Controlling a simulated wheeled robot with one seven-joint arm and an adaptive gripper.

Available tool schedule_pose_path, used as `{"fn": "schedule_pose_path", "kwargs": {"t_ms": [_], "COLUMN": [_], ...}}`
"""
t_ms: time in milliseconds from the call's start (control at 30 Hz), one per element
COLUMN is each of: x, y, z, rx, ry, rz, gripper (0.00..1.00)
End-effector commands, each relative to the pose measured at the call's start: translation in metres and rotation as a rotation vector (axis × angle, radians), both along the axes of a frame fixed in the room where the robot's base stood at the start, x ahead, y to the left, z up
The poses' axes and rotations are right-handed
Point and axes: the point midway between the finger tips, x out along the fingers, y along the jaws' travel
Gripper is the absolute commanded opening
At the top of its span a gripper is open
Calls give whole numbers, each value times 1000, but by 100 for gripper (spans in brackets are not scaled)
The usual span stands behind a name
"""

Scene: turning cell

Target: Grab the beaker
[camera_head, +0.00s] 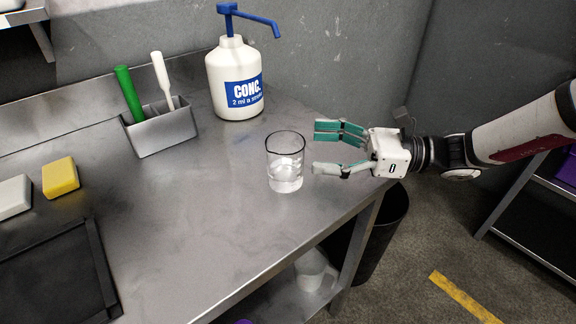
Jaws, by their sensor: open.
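The beaker (285,163) is clear glass with a dark rim. It stands upright on the steel bench (220,225), near the bench's right end. My gripper (316,150) comes in from the right, just to the right of the beaker. Its fingers are apart and point left toward the beaker, with nothing between them. One finger has green pads at the back and the other is pale at the front. A small gap shows between the fingertips and the glass.
A white pump bottle (234,82) marked CONC. stands behind the beaker. A grey holder (161,128) with a green-handled and a white-handled tool is at the back left. A yellow sponge (60,176), a white block (14,196) and a dark tray (58,270) lie left. A dark bin (385,228) stands below the bench's right end.

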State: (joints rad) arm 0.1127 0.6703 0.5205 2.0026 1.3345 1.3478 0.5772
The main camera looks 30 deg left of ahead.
Motion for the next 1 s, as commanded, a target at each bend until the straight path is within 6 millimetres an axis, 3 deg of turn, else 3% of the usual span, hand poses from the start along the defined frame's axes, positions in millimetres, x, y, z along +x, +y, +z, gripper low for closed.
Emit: {"fn": "schedule_pose_path", "kwargs": {"t_ms": [367, 633, 867, 900, 1000], "x": [-11, -27, -27, -27, -27], "y": [24, 58, 61, 61, 61], "z": [2, 5, 6, 6, 6], "rx": [-1, -1, -1, -1, -1], "ry": [-3, -1, -1, -1, -1], "rz": [2, 3, -1, -1, 0], "gripper": [80, 80, 80, 78, 56]}}
